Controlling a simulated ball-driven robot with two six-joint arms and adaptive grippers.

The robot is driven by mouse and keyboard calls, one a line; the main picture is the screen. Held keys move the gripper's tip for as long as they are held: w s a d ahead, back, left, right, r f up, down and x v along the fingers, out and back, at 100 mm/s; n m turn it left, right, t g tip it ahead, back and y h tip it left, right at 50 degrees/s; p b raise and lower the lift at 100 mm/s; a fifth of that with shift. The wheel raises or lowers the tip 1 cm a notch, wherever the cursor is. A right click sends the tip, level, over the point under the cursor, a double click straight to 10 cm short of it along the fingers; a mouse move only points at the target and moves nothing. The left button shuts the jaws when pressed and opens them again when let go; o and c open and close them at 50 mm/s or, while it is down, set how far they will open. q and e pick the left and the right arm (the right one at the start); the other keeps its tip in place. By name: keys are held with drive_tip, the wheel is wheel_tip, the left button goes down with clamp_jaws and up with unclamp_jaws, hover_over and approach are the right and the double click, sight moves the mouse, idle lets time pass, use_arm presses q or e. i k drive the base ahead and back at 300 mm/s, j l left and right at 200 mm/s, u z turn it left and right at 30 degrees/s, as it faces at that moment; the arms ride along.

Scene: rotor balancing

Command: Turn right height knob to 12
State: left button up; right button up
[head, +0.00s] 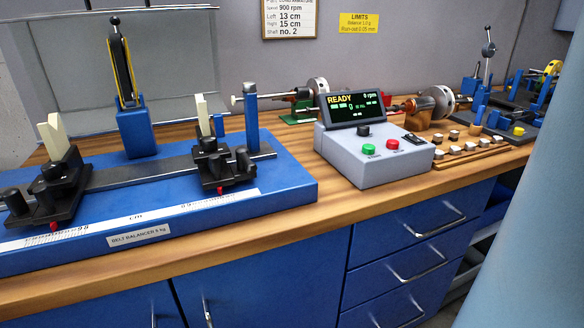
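The blue belt balancer (285,192) stands on the wooden bench at the left, with a white cm scale (165,211) along its front. Its right support (222,180) is a black carriage with an upright cream piece (202,115), several dark knobs, and a red pointer over the scale. A dark round knob (208,143) sits on top of this carriage. I cannot tell which knob sets height, and no height number is readable. The left support (45,200) is a similar carriage with a cream piece and dark knobs. Neither gripper is in view.
A grey console (375,165) reading READY, 0 rpm has green and red buttons. A wall sheet (290,18) lists 13 cm, 15 cm and no. 2. Bench (330,205) is clear between balancer and console.

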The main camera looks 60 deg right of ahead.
sight(209, 144)
drive_tip(key=z, duration=0.4)
drive_tip(key=k+l+z, duration=0.1)
drive_tip(key=z, duration=0.25)
drive_tip(key=l+z, duration=0.2)
drive_tip(key=z, duration=0.2)
drive_tip(key=k+u, duration=0.1)
drive_tip(key=u, duration=0.15)
drive_tip(key=k+l+u, duration=0.1)
drive_tip(key=u, duration=0.2)
drive_tip(key=k+j, duration=0.05)
